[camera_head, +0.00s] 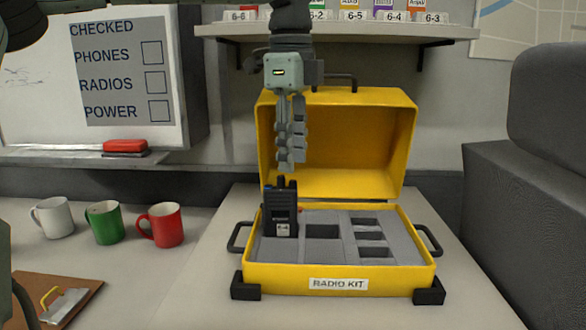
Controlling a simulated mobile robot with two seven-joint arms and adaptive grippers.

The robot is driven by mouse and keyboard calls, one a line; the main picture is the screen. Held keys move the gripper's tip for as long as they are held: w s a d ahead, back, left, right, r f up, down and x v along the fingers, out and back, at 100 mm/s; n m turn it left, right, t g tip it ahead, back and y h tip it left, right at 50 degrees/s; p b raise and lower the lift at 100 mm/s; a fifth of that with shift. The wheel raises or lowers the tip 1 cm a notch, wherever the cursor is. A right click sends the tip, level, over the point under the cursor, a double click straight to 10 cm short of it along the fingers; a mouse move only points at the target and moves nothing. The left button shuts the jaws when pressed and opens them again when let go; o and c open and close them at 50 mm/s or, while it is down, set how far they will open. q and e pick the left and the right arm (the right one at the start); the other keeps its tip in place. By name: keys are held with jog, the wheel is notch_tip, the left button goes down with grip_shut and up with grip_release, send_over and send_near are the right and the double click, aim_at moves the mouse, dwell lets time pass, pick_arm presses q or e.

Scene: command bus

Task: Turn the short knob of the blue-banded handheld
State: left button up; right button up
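A black handheld (281,210) stands upright in the left part of the open yellow radio kit case (340,276). Short stubs stick up from its top; I cannot tell clearly which is the short knob. A small bluish spot shows at its upper left, but I cannot make out a full blue band. My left gripper (286,168) points straight down just above the handheld's top, with a small gap showing between them. Its fingers are seen nearly edge-on and overlap, so their opening is hidden. My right gripper is not in view.
The case's grey foam (335,248) has several empty slots. Its raised yellow lid (350,150) stands close behind my gripper. White, green and red mugs (162,225) and a clipboard (62,295) are on the left counter. A shelf (350,32) with number tags hangs above.

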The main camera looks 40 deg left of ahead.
aim_at(293, 181)
pick_arm(q)
jog(key=shift+w+f, duration=0.1)
jog(key=shift+f, duration=1.65)
jog(key=shift+a, duration=0.1)
grip_shut()
